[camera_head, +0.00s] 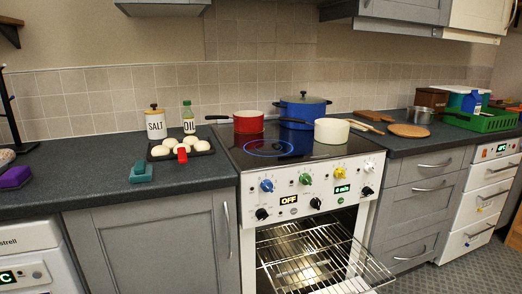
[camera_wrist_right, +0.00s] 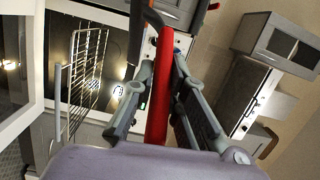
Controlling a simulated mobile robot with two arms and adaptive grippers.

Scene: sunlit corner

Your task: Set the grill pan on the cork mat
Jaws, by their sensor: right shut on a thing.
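The round brown cork mat (camera_head: 408,130) lies flat on the counter right of the stove, in the head view. Its top looks bare. In the right wrist view my right gripper (camera_wrist_right: 158,88) is shut on a long red handle (camera_wrist_right: 160,90). A dark grey part joins the handle's far end. I cannot tell from this view whether it is the grill pan's; its body is mostly out of sight. My right gripper is outside the head view, and my left gripper is in neither view.
A cream pot (camera_head: 331,132), a red pan (camera_head: 248,122) and a blue pot (camera_head: 303,110) stand on the stove. The oven is open with its wire rack (camera_head: 315,262) out. Wooden boards (camera_head: 374,116) and a green crate (camera_head: 484,121) flank the mat. A black tray (camera_head: 158,155) holds several white balls.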

